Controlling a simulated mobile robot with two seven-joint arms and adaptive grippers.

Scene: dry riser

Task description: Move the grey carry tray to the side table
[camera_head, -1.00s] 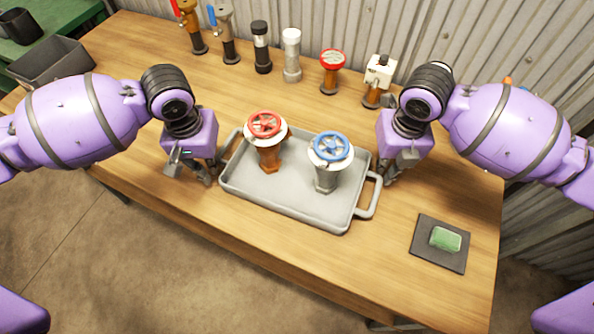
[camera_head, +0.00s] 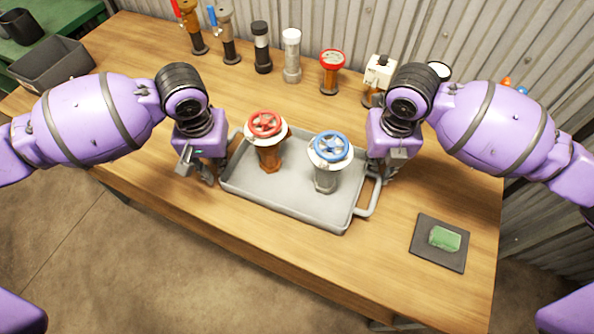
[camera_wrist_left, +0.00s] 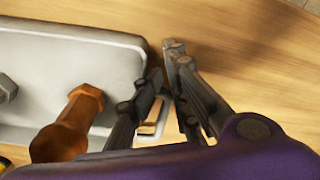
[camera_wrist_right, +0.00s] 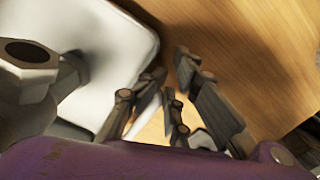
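The grey carry tray (camera_head: 285,196) lies on the wooden workbench, with a red-wheeled valve (camera_head: 267,140) and a blue-wheeled valve (camera_head: 327,160) standing upright in it. My left gripper (camera_head: 208,178) is at the tray's left end. In the left wrist view its fingers (camera_wrist_left: 165,65) are slightly apart near the tray's handle (camera_wrist_left: 152,128). My right gripper (camera_head: 384,176) is at the right handle (camera_head: 373,197). In the right wrist view its fingers (camera_wrist_right: 169,66) are apart beside the tray's edge. Contact with either handle cannot be made out. A green table (camera_head: 58,16), possibly the side table, is at the upper left.
Several valves and fittings, including a red-topped one (camera_head: 331,72), stand along the back by the corrugated wall. A dark grey bin (camera_head: 50,66) is at the left. A black mat (camera_head: 425,255) with a green sponge (camera_head: 444,239) lies front right. The bench front is clear.

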